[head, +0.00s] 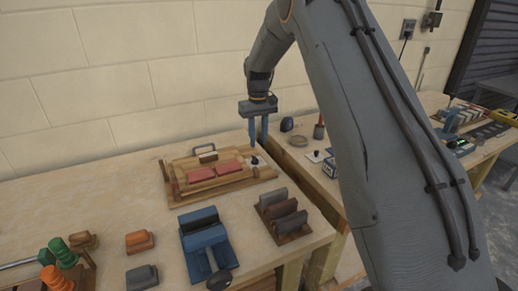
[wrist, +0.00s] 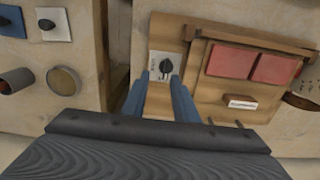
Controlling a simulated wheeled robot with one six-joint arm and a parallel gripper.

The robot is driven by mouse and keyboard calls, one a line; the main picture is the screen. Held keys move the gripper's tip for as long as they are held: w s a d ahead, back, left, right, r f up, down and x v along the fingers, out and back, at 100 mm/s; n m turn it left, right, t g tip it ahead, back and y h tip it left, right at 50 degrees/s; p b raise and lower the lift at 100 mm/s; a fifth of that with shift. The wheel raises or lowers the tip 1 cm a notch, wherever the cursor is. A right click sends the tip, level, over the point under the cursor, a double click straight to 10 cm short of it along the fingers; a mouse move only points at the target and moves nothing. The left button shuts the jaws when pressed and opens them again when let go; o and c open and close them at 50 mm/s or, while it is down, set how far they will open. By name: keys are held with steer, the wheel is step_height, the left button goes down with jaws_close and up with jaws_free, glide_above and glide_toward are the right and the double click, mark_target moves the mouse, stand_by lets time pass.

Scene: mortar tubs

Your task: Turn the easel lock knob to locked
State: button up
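The easel lock knob (wrist: 166,64) is a small black knob on a white plate at the edge of the wooden easel (wrist: 200,28). In the head view the knob (head: 254,160) is at the easel's right end, just below my gripper (head: 258,144). My gripper's two blue fingers (wrist: 158,78) are apart with a gap between them. In the wrist view the knob lies in line with that gap, just past the fingertips. I cannot tell whether the fingers touch it. Its plate has small markings that I cannot read.
Two red blocks (head: 214,172) and a small wooden block with a pale label (wrist: 243,103) are on the easel. A gap separates this bench from the neighbouring bench, where another black knob on a white plate (wrist: 53,24) shows. A blue clamp-like fixture (head: 204,240) stands in front.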

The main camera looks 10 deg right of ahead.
mark_target(255, 157)
steer(key=f, duration=0.1)
steer(key=a+f+p, duration=0.1)
steer(key=f, duration=0.3)
steer(key=shift+a+p, duration=0.25)
steer(key=shift+p, duration=0.05)
steer(key=shift+f, duration=0.7)
jaws_close()
steer(key=shift+d, duration=0.2)
